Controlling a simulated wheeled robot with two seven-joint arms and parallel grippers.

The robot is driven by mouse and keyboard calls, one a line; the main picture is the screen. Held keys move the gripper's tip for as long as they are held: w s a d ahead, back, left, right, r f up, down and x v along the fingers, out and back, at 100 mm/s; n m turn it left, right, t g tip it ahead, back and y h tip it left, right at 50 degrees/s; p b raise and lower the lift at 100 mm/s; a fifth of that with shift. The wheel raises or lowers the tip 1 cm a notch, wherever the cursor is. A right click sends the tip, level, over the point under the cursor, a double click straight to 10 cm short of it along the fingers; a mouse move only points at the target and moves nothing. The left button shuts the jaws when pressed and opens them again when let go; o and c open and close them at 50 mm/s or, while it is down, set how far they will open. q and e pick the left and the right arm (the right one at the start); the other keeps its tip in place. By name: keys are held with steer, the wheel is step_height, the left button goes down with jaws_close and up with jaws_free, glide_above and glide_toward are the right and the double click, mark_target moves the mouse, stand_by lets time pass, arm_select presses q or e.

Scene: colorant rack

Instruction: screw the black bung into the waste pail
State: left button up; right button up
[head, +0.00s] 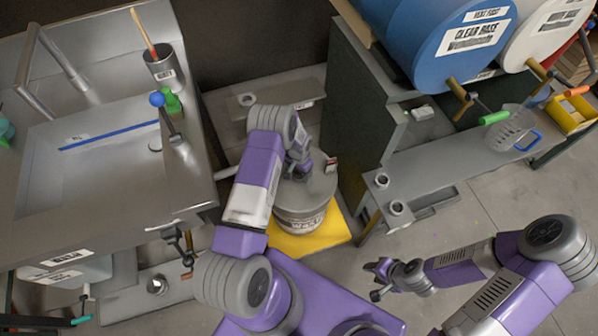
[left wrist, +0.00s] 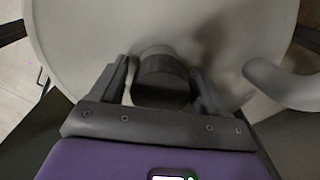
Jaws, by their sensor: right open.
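The waste pail (head: 300,222) stands on a yellow mat, its grey lid (head: 318,190) partly hidden by my left arm. My left gripper (head: 298,168) points down over the lid. In the left wrist view, the black bung (left wrist: 163,75) is a short dark cylinder between the fingertips of my left gripper (left wrist: 163,68), which seem shut on it. The pale lid (left wrist: 90,30) fills the space behind it. I cannot tell whether the bung sits in the lid's hole. My right gripper (head: 376,280) is open and empty, over the floor right of the pail.
A curved grey bar (left wrist: 285,85) is close to the right finger. The yellow mat (head: 335,232) lies between the left metal bench (head: 100,215) and the dark cabinet (head: 355,120). Blue and white drums (head: 440,55) lie above the right shelf. Floor is open at the right.

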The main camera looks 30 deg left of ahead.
arm_select(q)
steer(key=n, duration=1.3)
steer(key=shift+s+n, duration=0.1)
steer(key=shift+n, duration=0.3)
